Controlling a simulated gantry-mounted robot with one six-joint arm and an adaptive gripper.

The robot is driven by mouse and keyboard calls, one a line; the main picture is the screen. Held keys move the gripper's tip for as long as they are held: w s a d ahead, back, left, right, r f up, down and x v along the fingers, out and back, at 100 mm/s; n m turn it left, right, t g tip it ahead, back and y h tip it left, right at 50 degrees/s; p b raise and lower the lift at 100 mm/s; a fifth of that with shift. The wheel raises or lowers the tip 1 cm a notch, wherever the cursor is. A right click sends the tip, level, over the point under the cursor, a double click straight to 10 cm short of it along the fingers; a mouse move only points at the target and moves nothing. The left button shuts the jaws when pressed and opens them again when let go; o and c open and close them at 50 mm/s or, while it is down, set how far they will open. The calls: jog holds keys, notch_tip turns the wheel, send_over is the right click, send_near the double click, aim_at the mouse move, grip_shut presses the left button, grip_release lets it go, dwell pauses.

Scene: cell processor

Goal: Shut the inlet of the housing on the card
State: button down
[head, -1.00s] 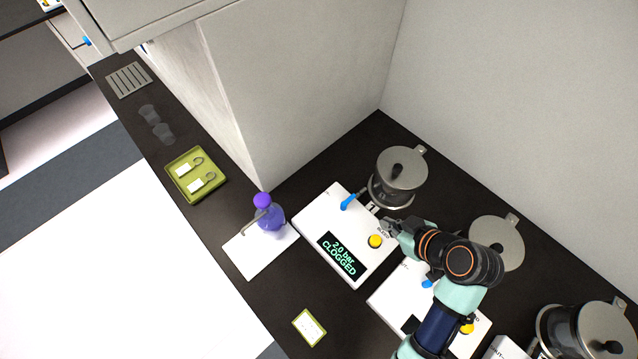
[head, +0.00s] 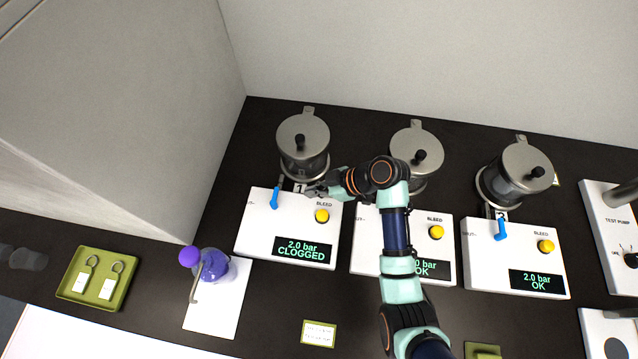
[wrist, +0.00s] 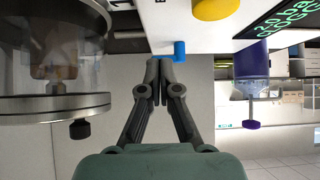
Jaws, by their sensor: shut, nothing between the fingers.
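The card (head: 319,333) is small with a green border and lies at the front of the counter; its writing is too small to read. The leftmost housing (head: 303,140) is a lidded metal-and-glass pot behind a white panel (head: 262,235) reading "2.0 bar CLOGGED". This panel has a blue lever (head: 275,198) at its left, pointing toward the housing, and a yellow BLEED button (head: 321,216). My gripper (head: 312,191) is shut and empty, right of the lever by the panel's back edge. In the wrist view, the blue lever (wrist: 179,50) shows just beyond the fingertips; contact cannot be told.
Two more housings (head: 416,150) (head: 515,175) stand to the right, with panels reading OK; my arm partly covers the middle one. A purple bottle (head: 213,267) stands on a white mat (head: 222,312). A green tray (head: 118,289) holds two tags. A wall rises behind.

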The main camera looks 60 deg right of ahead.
aim_at(275, 198)
jog(key=x, duration=0.4)
jog(key=shift+w+a+f, duration=0.1)
jog(key=shift+w+a, duration=0.15)
jog(key=shift+w, duration=0.5)
jog(key=shift+w+a+f, duration=0.1)
jog(key=shift+w+a, duration=0.15)
jog(key=shift+w, duration=0.45)
jog(key=shift+w+a, duration=0.25)
jog(key=shift+w, duration=0.5)
jog(key=shift+w, duration=0.1)
